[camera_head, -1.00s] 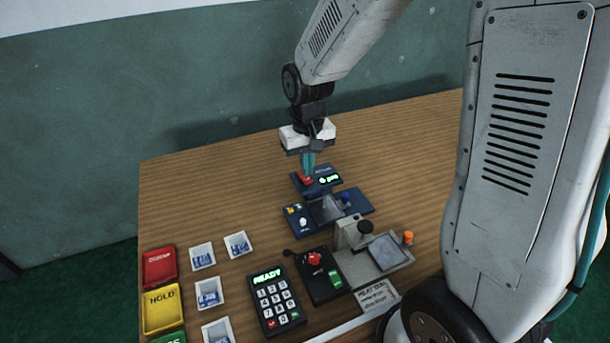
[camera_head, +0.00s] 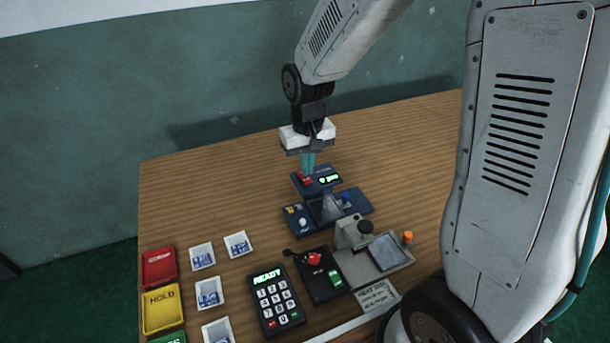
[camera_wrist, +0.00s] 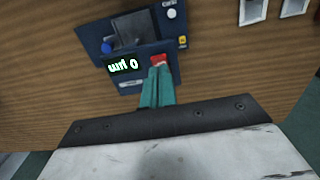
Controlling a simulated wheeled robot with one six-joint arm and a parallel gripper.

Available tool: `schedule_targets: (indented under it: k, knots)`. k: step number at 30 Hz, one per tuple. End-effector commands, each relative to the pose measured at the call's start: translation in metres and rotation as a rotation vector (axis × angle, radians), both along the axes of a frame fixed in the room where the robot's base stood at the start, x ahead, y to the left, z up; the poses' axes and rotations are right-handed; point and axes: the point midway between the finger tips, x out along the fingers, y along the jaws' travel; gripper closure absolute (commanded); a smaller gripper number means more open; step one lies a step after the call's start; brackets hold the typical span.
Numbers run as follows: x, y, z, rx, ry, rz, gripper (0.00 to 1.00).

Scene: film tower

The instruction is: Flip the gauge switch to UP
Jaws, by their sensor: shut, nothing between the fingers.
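The gauge (camera_head: 323,184) is a small dark blue box with a lit display, near the middle of the table in the head view. Its red switch (camera_head: 304,178) sits at the left of the display. In the wrist view the red switch (camera_wrist: 158,60) shows just beyond my fingertips, beside the lit display (camera_wrist: 124,65). My gripper (camera_head: 307,172) is shut and empty, with its teal fingers pointing down at the switch. It also shows in the wrist view (camera_wrist: 158,72). The fingertips partly cover the switch, so I cannot tell its position or whether they touch it.
A blue device (camera_head: 358,198) with knobs stands just in front of the gauge. Nearer are a grey fixture (camera_head: 400,266), a black box with a red knob (camera_head: 314,259) and a keypad (camera_head: 276,301). Trays (camera_head: 158,266) stand at left. The table behind the gauge is clear.

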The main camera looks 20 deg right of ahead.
Motion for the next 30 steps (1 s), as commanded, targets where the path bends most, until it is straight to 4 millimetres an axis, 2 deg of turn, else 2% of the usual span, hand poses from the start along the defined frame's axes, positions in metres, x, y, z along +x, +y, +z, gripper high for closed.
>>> schedule_targets:
  k: [30]
  knots:
    - [0.0, 0.0, -0.013, 0.0, 0.0, 0.0, 1.0]
